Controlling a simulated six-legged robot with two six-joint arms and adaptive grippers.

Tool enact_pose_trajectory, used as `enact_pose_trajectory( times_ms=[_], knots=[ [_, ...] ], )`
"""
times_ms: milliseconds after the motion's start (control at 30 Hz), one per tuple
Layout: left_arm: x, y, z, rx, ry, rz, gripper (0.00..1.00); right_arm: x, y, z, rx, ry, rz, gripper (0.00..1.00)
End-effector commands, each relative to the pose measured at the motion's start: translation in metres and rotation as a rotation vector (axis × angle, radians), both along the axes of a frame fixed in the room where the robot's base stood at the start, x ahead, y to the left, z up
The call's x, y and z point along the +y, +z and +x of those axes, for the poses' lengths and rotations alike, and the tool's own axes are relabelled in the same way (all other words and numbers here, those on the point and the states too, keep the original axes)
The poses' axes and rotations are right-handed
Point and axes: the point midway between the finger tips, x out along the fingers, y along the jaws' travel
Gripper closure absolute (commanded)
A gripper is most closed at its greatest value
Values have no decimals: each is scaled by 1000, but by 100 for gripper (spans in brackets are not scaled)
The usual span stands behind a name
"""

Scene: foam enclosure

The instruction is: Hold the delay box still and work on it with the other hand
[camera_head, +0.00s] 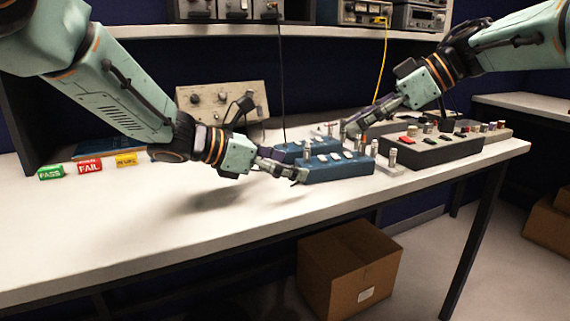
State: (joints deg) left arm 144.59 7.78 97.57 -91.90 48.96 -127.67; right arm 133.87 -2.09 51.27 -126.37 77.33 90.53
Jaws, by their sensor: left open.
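Two blue boxes with pale switches sit close together on the white bench; no readable label shows which is the delay box. The front blue box (340,169) lies flat, and the rear blue box (291,152) is partly hidden behind it. My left gripper (298,174) is open at the left end of the front box; I cannot tell whether it touches. My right gripper (347,130) points down-left above the back of the boxes, among small upright knobs or plugs. Its fingers are too small to tell whether they are open or shut.
A black box (432,150) with red buttons stands at the right, near a small tray (390,170). A beige panel (222,102) stands behind. PASS (51,172) and FAIL (88,166) blocks sit at the left. The bench (190,230) front is clear. A carton (348,272) stands below.

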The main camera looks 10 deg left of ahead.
Motion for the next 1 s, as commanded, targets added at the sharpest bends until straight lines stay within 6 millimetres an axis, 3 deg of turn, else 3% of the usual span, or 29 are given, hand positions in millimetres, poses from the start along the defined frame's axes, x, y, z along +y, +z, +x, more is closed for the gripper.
enact_pose_trajectory(
  times_ms=[133,600,1000],
  knots=[
    [-5,-6,8,-5,9,9,15,0,0,0,0,0,0,62],
    [-53,-30,38,-2,4,8,15,0,0,0,0,0,0,62],
    [-57,-31,42,-4,5,5,14,0,0,0,0,0,0,62]
  ],
)
